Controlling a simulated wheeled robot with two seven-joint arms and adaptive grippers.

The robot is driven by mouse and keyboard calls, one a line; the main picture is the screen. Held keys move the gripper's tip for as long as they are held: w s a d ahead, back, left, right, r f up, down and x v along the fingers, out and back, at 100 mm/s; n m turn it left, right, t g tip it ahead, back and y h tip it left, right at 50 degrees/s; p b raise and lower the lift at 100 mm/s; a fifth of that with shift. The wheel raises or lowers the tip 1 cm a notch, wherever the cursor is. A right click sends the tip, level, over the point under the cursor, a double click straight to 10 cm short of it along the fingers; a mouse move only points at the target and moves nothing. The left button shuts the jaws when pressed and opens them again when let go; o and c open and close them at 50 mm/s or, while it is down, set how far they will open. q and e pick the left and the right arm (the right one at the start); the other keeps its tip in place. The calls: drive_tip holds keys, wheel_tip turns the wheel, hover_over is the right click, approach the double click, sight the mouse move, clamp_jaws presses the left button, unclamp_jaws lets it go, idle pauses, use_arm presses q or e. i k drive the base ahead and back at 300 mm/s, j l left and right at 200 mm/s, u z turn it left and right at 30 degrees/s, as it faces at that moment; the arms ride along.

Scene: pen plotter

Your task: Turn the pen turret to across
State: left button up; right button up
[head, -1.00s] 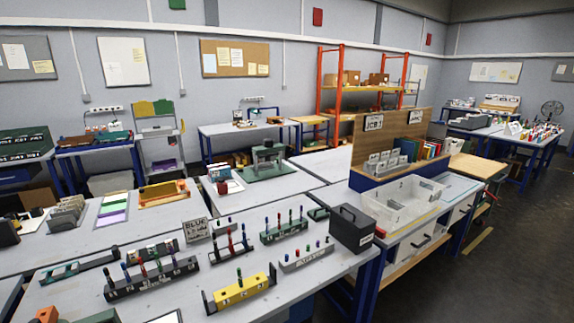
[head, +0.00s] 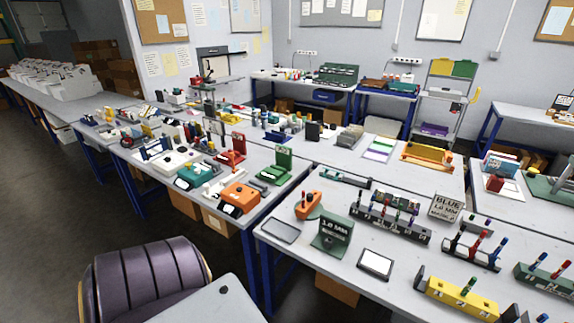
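Neither of my grippers shows in the head view. I cannot tell for certain which thing is the pen turret. An orange device (head: 308,205) stands on the near bench. Beside it is a green stand (head: 333,232) with a label that reads 1.0 MM. To their right a dark rack (head: 390,222) holds several upright pens. A sign (head: 446,206) behind reads BLUE and 1.0 MM, with a smaller line I cannot read.
A yellow pen block (head: 460,297) and a pen rack (head: 471,250) are at the right. A framed white panel (head: 376,263) lies near the bench front. Open floor lies to the left.

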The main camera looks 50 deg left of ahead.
sight(313, 199)
drive_tip(key=u, duration=1.45)
drive_tip(key=i+j+z, duration=0.4)
drive_tip(key=i+j, duration=0.05)
